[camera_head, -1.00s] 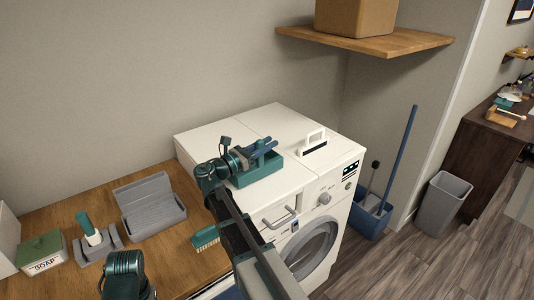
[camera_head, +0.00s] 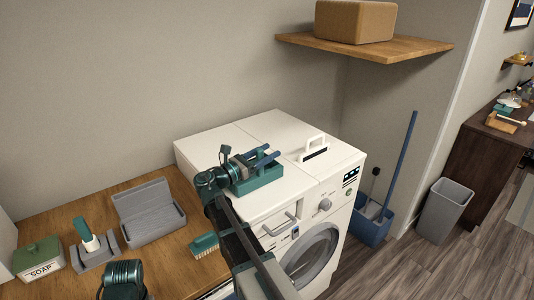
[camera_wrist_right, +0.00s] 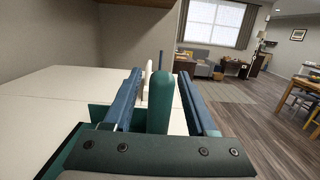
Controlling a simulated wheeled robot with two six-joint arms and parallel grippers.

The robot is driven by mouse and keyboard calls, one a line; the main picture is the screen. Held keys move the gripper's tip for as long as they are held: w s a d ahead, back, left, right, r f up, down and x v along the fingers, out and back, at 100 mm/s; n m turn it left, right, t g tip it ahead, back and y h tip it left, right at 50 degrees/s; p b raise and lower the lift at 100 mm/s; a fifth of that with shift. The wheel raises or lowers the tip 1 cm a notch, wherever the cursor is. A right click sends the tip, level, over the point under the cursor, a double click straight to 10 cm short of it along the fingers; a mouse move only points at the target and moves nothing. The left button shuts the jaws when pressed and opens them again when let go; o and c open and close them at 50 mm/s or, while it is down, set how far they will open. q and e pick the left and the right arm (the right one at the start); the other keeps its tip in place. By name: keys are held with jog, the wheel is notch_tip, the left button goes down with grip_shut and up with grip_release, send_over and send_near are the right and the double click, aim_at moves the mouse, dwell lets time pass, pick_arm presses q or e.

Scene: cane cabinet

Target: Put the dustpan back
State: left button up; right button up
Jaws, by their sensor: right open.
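The green dustpan (camera_head: 258,181) sits on top of the white washing machine (camera_head: 243,136). My right gripper (camera_head: 270,158) is over it with its blue fingers open. In the right wrist view, the green rounded handle (camera_wrist_right: 163,103) stands between the two fingers, with visible gaps on both sides. Part of the green body (camera_wrist_right: 72,150) shows below on the left; my gripper's front hides the rest. A teal part of my left arm shows at the bottom left of the head view, but its fingers are not seen.
A white-handled tool (camera_head: 313,149) lies right of the dustpan. A wooden shelf (camera_head: 400,53) with a brown box is above. The wooden counter (camera_head: 90,208) holds a grey open case (camera_head: 148,214), a brush (camera_head: 205,245) and a soap box. A blue bucket (camera_head: 371,226) and grey bin (camera_head: 444,206) stand on the floor.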

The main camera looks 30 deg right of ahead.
pick_arm(q)
jog(key=shift+f+b, duration=0.7)
jog(key=shift+b, duration=0.1)
pick_arm(e)
send_over(237, 186)
jog(key=shift+w+f, duration=0.1)
jog(key=shift+f, duration=0.55)
pick_arm(q)
jog(key=shift+s, duration=0.1)
